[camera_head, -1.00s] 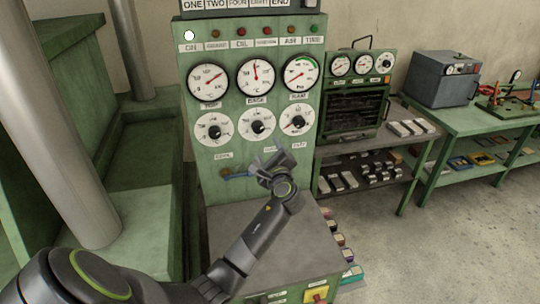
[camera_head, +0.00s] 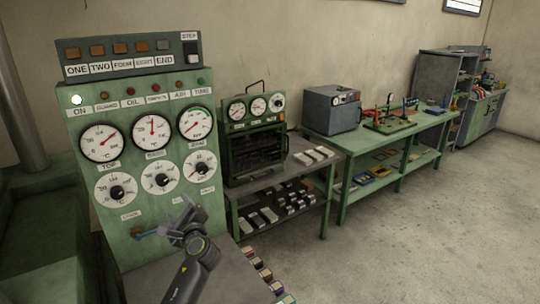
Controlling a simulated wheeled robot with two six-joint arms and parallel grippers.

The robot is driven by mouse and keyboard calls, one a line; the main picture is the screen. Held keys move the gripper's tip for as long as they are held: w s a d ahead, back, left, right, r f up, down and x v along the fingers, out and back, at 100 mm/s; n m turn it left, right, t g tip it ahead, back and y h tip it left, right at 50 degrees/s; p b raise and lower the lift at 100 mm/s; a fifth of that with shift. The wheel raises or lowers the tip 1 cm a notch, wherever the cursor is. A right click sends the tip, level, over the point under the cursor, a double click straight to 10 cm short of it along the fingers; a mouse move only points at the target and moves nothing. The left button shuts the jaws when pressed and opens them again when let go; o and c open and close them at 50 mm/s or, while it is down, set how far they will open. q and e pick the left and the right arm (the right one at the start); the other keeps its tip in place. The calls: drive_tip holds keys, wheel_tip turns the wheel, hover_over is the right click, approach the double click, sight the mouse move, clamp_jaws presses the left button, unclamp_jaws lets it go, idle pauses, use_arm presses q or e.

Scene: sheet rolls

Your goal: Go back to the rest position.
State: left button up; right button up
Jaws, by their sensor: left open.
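My left gripper (camera_head: 187,224) is in front of the lower part of a green control panel (camera_head: 105,235), above a grey machine top (camera_head: 148,283). Its fingers are apart and nothing shows between them. The panel carries three dials above three knobs, with a row of small lamps over them; one lamp at the left glows white. A blue-handled lever (camera_head: 150,233) sits on the panel just left of the gripper. My right gripper is out of the picture.
A small green oven (camera_head: 255,140) stands on a shelf bench to the right. Beyond it a green table (camera_head: 385,138) bears a grey box (camera_head: 332,109). Several small blocks (camera_head: 262,275) line the machine's right edge. The floor (camera_head: 430,230) at the right is clear.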

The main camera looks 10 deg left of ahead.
use_arm(q)
drive_tip(key=s+d+f+n+g+h, duration=0.1)
drive_tip(key=s+f+n+g+h, duration=0.35)
drive_tip(key=s+f+n, duration=0.85)
drive_tip(key=s+d+f+n+g+h, duration=0.25)
drive_tip(key=s+d+h, duration=0.2)
drive_tip(key=s, duration=0.95)
drive_tip(key=s+d+f+n+g+h, duration=0.1)
drive_tip(key=s+d+f+n+h, duration=0.35)
drive_tip(key=s, duration=0.95)
wheel_tip(320, 180, down, 29)
drive_tip(key=m+g+y+b, duration=0.2)
drive_tip(key=b, duration=0.6)
drive_tip(key=s+f+b, duration=0.3)
drive_tip(key=s+f, duration=0.4)
drive_tip(key=f, duration=0.4)
drive_tip(key=s+d+f+b, duration=0.1)
drive_tip(key=s+f+b, duration=0.2)
drive_tip(key=s+f, duration=0.5)
wheel_tip(320, 180, down, 4)
drive_tip(key=shift+s+f+g+h, duration=0.1)
drive_tip(key=shift+s+g+h, duration=0.2)
drive_tip(key=shift+g+h, duration=0.15)
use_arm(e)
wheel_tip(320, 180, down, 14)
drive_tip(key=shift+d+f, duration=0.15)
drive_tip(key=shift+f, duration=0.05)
